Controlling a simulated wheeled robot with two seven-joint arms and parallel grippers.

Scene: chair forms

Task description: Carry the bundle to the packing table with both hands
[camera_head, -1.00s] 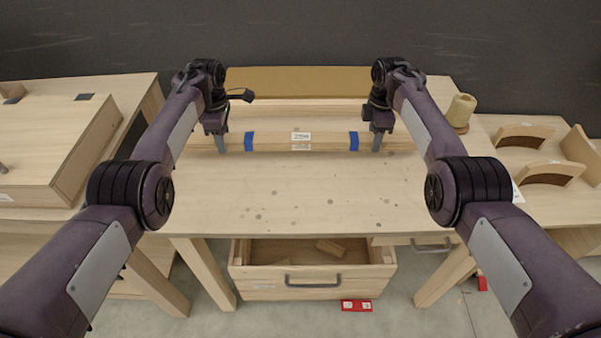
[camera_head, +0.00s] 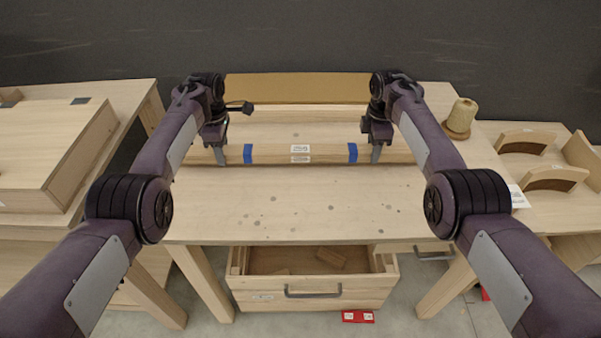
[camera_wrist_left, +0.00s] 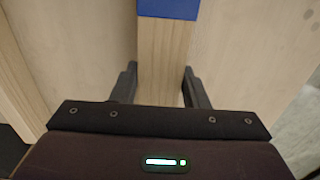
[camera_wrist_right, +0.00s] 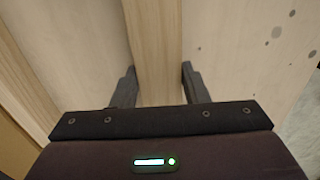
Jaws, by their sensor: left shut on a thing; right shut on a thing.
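The bundle (camera_head: 325,154) is a long light-wood piece with two blue bands and a white label, lying crosswise over the rear half of the middle table (camera_head: 300,205). My left gripper (camera_head: 220,157) is shut on it just outside the left band. My right gripper (camera_head: 377,154) is shut on it outside the right band. In the left wrist view the bundle (camera_wrist_left: 163,55) runs between the fingers, with a blue band beyond. In the right wrist view the bundle (camera_wrist_right: 155,50) also lies between the fingers. I cannot tell whether it touches the tabletop. Which table is the packing table is unclear.
A wooden strip (camera_head: 300,111) and a brown board (camera_head: 300,86) lie behind the bundle. A twine spool (camera_head: 461,116) stands at the back right. An open drawer (camera_head: 313,297) juts below the front edge. Side tables hold a wooden case (camera_head: 50,150) and curved pieces (camera_head: 553,177).

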